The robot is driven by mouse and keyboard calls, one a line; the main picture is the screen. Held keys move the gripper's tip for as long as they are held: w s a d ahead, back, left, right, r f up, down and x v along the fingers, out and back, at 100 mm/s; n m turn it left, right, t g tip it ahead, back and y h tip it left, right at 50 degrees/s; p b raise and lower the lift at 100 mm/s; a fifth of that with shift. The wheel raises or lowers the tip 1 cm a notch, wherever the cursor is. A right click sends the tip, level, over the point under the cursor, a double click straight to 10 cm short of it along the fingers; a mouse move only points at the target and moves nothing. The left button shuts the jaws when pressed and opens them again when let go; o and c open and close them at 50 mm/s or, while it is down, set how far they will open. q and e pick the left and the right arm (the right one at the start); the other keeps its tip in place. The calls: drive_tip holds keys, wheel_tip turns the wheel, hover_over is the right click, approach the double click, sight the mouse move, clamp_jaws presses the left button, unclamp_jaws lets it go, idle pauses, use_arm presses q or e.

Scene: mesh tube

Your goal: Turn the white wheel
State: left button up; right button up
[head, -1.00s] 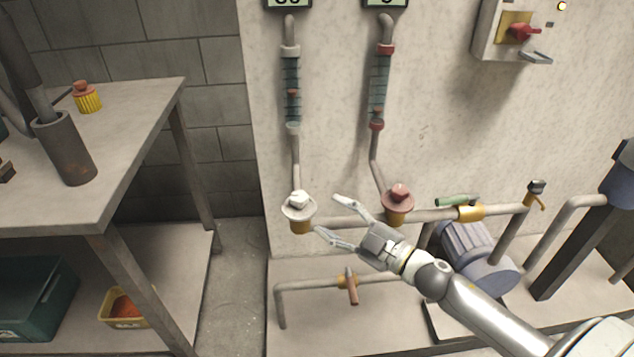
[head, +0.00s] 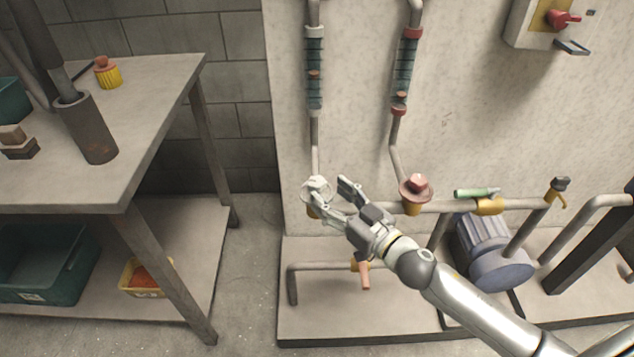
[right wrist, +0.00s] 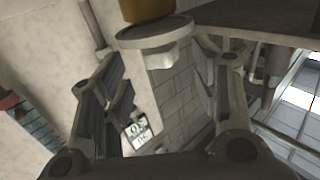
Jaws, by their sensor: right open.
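The white wheel (head: 316,187) sits on a yellow valve body under the left gauge tube. My right gripper (head: 328,191) is open right at it, and one finger partly hides the wheel in the head view. In the right wrist view the white wheel (right wrist: 157,36) shows as a pale disc with a raised knob at the top, below the yellow body. There it lies between the spread fingers of my right gripper (right wrist: 160,80), near their tips. I cannot tell whether a finger touches it. My left gripper is not in view.
A red wheel (head: 415,187) stands just right of my gripper on the same pipe. A lower valve with a reddish handle (head: 364,275) is beneath my gripper. A blue-grey motor (head: 490,255) stands to the right. A workbench (head: 150,130) fills the left, with free floor between.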

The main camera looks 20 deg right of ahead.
sight(316, 181)
drive_tip(key=shift+x, duration=2.75)
drive_tip(key=c, duration=1)
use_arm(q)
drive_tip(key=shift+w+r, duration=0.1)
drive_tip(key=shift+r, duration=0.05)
use_arm(e)
drive_tip(key=shift+y, duration=0.3)
drive_tip(key=shift+c, duration=0.2)
drive_tip(key=n+g+y+p, duration=0.2)
drive_tip(key=n+g+y, duration=0.1)
drive_tip(key=n+y, duration=0.1)
drive_tip(key=shift+n+g+y, duration=0.3)
drive_tip(key=shift+g+y, duration=0.1)
drive_tip(key=shift+y, duration=0.3)
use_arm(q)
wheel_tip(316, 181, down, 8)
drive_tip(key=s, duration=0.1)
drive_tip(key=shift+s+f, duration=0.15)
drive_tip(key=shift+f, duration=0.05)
use_arm(e)
drive_tip(key=o, duration=1)
drive_tip(key=shift+o, duration=0.2)
